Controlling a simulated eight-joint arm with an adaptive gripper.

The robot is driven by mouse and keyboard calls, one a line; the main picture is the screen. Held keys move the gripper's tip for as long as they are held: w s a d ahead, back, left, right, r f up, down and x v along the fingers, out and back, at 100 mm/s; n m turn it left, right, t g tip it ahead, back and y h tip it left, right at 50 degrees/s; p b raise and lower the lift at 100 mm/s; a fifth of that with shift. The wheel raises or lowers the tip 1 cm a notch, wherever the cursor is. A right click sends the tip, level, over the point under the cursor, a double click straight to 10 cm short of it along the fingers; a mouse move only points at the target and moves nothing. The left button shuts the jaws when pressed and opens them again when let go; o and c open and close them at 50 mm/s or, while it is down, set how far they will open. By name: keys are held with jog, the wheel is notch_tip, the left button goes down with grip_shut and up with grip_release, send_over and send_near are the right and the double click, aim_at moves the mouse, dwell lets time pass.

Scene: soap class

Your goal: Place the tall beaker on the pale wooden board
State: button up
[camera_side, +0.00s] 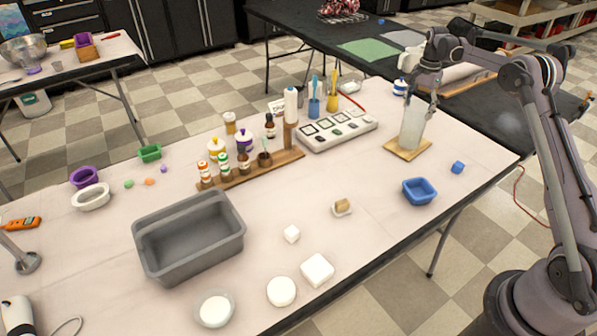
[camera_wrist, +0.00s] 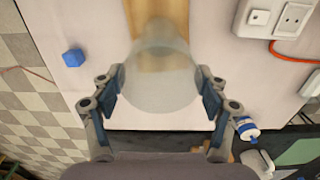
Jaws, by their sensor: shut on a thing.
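The tall beaker (camera_side: 412,125) is a frosted, see-through cylinder standing about upright over the pale wooden board (camera_side: 396,149) at the right of the table. Its base appears within the board's outline; I cannot tell whether it rests on the board or is just above it. My gripper (camera_side: 424,88) is shut on the beaker near its top. In the wrist view, my gripper (camera_wrist: 162,88) has a finger on each side of the beaker (camera_wrist: 160,80), and the board (camera_wrist: 134,14) shows beneath it. The beaker hides part of the board.
A blue cube (camera_side: 458,167) and a blue tray (camera_side: 419,191) lie in front of the board. A white panel with several squares (camera_side: 337,134) is to its left. A blue-and-white bottle (camera_side: 400,87) stands behind. A large grey bin (camera_side: 190,234) is at front left.

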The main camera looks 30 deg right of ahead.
jog(key=shift+f, duration=0.15)
jog(key=o, duration=1.8)
notch_tip(320, 180, up, 12)
jog(key=r, duration=0.1)
jog(key=s+a+r+n+t, duration=0.1)
jog(key=s+a+r+n, duration=0.15)
jog(key=a, duration=0.45)
jog(key=s+a+r+n+t+h, duration=0.1)
jog(key=s+a+r+n, duration=0.1)
jog(key=a+r+n, duration=0.3)
jog(key=s+a+r+n+t, duration=0.1)
jog(key=s+a+r, duration=0.1)
jog(key=a, duration=0.6)
jog(key=s+a+f+n+t, duration=0.1)
jog(key=s+a+f+n, duration=0.2)
jog(key=s, duration=0.3)
jog(key=s+a+f+n+t, duration=0.1)
jog(key=s+a+f+n, duration=0.2)
jog(key=s+a, duration=0.3)
jog(key=s+a+f+n+t+y, duration=0.1)
jog(key=s+a+f+n+t, duration=0.1)
jog(key=s+a+f, duration=0.3)
jog(key=shift+s+n, duration=0.75)
jog(key=shift+s, duration=0.4)
